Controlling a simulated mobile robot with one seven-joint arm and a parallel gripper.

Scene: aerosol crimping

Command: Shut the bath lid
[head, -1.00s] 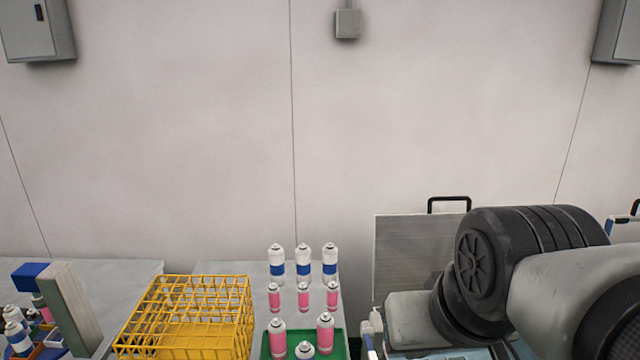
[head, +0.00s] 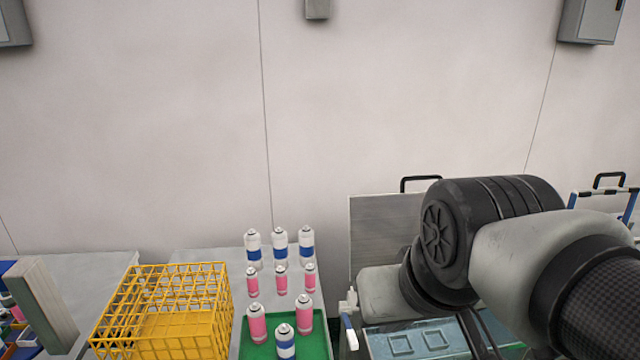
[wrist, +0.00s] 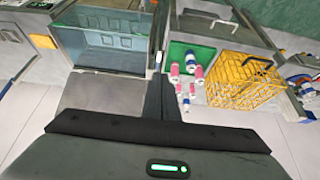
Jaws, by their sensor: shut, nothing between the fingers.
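The bath lid (head: 372,232) stands open and upright at the back of the bath (head: 420,341) in the head view. It is a flat grey panel with a black handle (head: 420,184) on top. The bath holds pale blue-green liquid with square shapes in it. In the wrist view the bath (wrist: 112,52) is at upper left, with a grey panel, probably the lid (wrist: 100,93), below it. My gripper (wrist: 158,80) is shut and empty, its dark fingers beside the panel's right edge. I cannot tell whether they touch. My arm hides the gripper in the head view.
A green tray (head: 318,346) with pink and blue-banded spray cans stands left of the bath. A yellow wire basket (head: 165,315) is further left. A grey block (head: 45,305) stands at the far left. A blue-framed thing with a black handle (head: 608,182) is at right.

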